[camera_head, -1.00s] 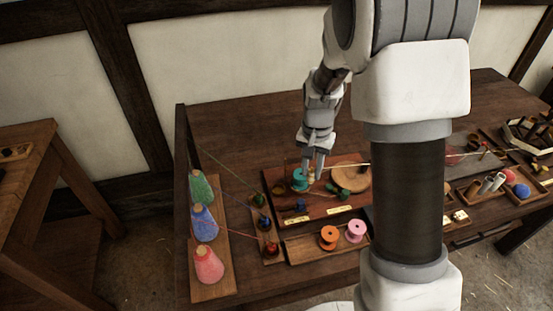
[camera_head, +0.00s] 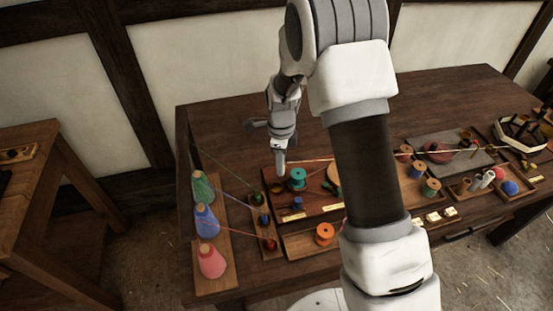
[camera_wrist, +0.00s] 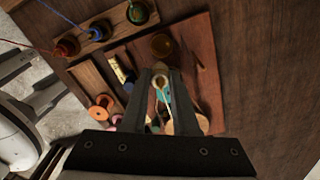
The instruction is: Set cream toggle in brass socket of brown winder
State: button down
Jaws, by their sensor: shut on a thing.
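My gripper (camera_head: 280,171) is shut on the cream toggle (camera_wrist: 159,82), which shows small between the fingers in the wrist view. A pale cord runs from the toggle. The fingertips are above the left end of the brown winder board (camera_head: 315,211), close over the brass socket (camera_head: 277,187). In the wrist view the socket (camera_wrist: 162,44) lies just beyond the fingertips and looks empty. The toggle appears apart from it; the exact height gap cannot be told. A teal spool (camera_head: 298,175) stands on the board right of the socket. My arm hides the board's right part.
A rack with green, blue and pink cones (camera_head: 206,222) stands left, with threads running to small coloured pieces (camera_head: 263,219). An orange spool (camera_head: 324,234) stands in front of the board. More spools (camera_head: 416,169) and trays stand right. The table behind the board is clear.

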jog(key=shift+w+a+f+m+b, duration=0.15)
jog(key=shift+f+m+b, duration=0.35)
jog(key=shift+f, duration=0.5)
jog(key=shift+a+f+m+b, duration=0.25)
jog(key=shift+f+b, duration=0.4)
jog(key=shift+f, duration=0.4)
jog(key=shift+w+a+f+m+b, duration=0.15)
jog(key=shift+f+m+b, duration=0.35)
jog(key=shift+f, duration=0.5)
jog(key=shift+f+b, duration=0.2)
jog(key=shift+b, duration=0.1)
jog(key=shift+f+b, duration=0.55)
jog(key=shift+f, duration=0.2)
jog(key=shift+f, duration=0.1)
jog(key=shift+c, duration=1)
grip_release()
